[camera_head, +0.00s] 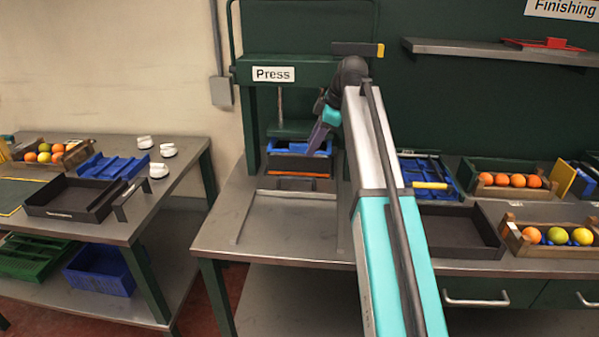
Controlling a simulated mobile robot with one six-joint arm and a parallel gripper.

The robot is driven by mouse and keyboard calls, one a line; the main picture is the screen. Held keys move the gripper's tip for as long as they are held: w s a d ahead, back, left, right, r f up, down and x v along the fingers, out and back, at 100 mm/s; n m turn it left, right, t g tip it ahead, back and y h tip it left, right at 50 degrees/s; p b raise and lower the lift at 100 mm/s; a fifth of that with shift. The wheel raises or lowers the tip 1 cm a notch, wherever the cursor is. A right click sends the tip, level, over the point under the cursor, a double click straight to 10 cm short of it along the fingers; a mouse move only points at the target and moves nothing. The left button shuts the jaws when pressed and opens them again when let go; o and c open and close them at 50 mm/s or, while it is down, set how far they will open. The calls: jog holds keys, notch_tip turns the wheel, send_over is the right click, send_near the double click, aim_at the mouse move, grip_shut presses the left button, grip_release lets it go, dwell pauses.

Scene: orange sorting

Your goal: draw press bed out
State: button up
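The press (258,72) is a dark green frame labelled "Press", standing at the back of the middle table. Its bed (297,164) sits between the uprights, with a dark front face and an orange strip along the lower edge. A blue tray (285,146) shows on the bed, below the press head. My gripper (316,148) reaches in from the right, tilted down at the right part of the bed and blue tray. I cannot tell whether it touches them. The fingers are seen side-on and small, so their opening does not show. My forearm hides the press's right side.
Bare metal with low guide rails (238,222) lies in front of the bed. At right are a dark tray (457,229), blue tray (423,183) and wooden crates of fruit (512,193). The left table holds a black tray (72,198) and white pieces (158,170).

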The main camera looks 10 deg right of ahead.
jog(key=shift+d+f, duration=0.1)
jog(key=shift+d, duration=0.15)
jog(key=p, duration=0.2)
send_near(299, 178)
jog(key=x, duration=0.8)
jog(key=shift+w+a, duration=0.2)
jog(key=shift+w, duration=0.1)
jog(key=shift+r, duration=0.25)
grip_shut()
